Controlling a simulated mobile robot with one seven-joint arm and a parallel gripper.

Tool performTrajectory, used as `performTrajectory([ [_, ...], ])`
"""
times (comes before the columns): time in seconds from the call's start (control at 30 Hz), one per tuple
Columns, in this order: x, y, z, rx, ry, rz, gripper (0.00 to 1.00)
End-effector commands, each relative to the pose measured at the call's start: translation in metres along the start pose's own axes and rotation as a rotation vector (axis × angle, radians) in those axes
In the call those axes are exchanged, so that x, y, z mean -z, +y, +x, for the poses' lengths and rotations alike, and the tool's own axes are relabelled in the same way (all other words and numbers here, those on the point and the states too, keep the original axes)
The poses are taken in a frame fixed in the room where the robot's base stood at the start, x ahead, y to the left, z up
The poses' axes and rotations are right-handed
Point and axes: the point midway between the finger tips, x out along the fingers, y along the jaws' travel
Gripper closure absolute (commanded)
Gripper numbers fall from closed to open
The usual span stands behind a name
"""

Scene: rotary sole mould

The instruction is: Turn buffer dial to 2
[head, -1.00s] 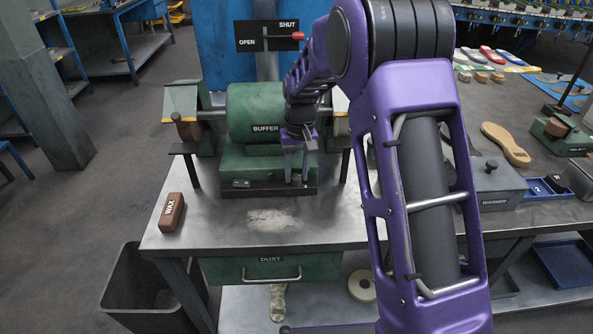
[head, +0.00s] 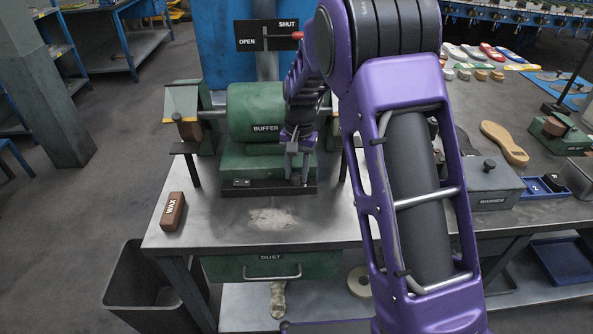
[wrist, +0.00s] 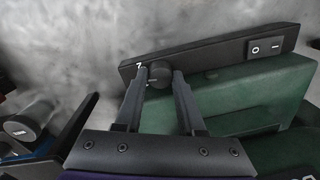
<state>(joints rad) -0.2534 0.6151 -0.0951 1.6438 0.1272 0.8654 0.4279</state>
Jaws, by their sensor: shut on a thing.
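The green buffer (head: 265,112) stands on the metal bench, with a black control strip along its front base. In the wrist view the strip (wrist: 215,52) carries a round dark dial (wrist: 160,75) and a rocker switch (wrist: 265,46). A white mark like a 7 shows beside the dial; the other numbers are hidden or too small to read. My gripper (wrist: 162,77) has one finger on each side of the dial and is shut on it. In the head view my gripper (head: 298,172) is at the right of the buffer's base, and the dial is hidden there.
A brown wax block (head: 172,211) lies at the bench's left. A dust drawer (head: 272,267) is below the front edge. The bench front is clear. A grey warmer (head: 490,187) and a blue tray (head: 545,187) stand to the right. A lever plate (head: 250,36) hangs behind.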

Motion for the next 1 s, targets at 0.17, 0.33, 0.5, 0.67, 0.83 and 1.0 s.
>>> performTrajectory([
  [0.17,0.000,0.000,0.000,0.001,0.000,0.000,1.00],
  [0.33,0.000,0.000,0.000,0.001,0.000,0.000,0.51],
  [0.5,0.000,0.000,0.000,0.001,0.000,0.000,0.49],
  [0.67,0.000,0.000,-0.002,0.001,0.001,-0.001,0.49],
  [0.83,0.001,-0.001,-0.019,0.002,0.003,-0.001,0.49],
  [1.0,0.001,-0.001,-0.058,0.004,0.005,0.000,0.49],
])
